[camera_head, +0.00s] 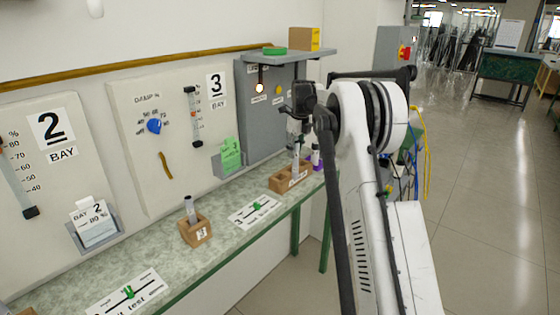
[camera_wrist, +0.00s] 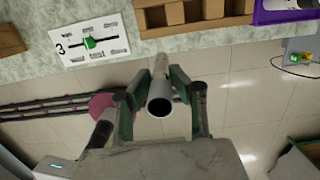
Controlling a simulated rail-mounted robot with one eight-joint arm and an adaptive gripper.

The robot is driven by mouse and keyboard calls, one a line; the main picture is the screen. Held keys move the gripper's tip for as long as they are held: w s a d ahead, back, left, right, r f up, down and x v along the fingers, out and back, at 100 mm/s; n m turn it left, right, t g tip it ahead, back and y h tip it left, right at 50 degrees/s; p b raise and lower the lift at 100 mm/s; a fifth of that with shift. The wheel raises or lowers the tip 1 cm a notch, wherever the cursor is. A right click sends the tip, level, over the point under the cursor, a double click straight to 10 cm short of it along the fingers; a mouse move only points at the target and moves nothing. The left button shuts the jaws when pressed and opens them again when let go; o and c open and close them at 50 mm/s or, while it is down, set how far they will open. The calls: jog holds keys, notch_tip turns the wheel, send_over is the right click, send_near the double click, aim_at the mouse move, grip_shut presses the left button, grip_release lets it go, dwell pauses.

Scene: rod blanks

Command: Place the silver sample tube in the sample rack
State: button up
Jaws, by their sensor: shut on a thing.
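My gripper (camera_wrist: 160,88) is shut on a silver sample tube (camera_wrist: 160,98), whose dark open end faces the wrist camera. In the head view my gripper (camera_head: 297,128) is at the right end of the bench, with a pale tube (camera_head: 296,155) below it. The wooden sample rack (camera_head: 284,184) sits on the bench there, and it also shows at the top of the wrist view (camera_wrist: 215,28). In the wrist view the held tube appears over the floor, short of the rack. The gap to the rack is hard to judge.
A small wooden block (camera_head: 196,232) holds another grey tube (camera_head: 190,207) farther left. A card with a green slider (camera_head: 256,208) lies between block and rack. A grey cabinet (camera_head: 268,105) rises behind.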

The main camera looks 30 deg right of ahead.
jog(key=w+a+p, duration=0.1)
jog(key=w+a, duration=0.2)
jog(key=w, duration=0.3)
notch_tip(320, 180, down, 7)
jog(key=p, duration=0.1)
jog(key=shift+w+f, duration=0.15)
jog(key=shift+w, duration=0.25)
jog(key=o, duration=0.9)
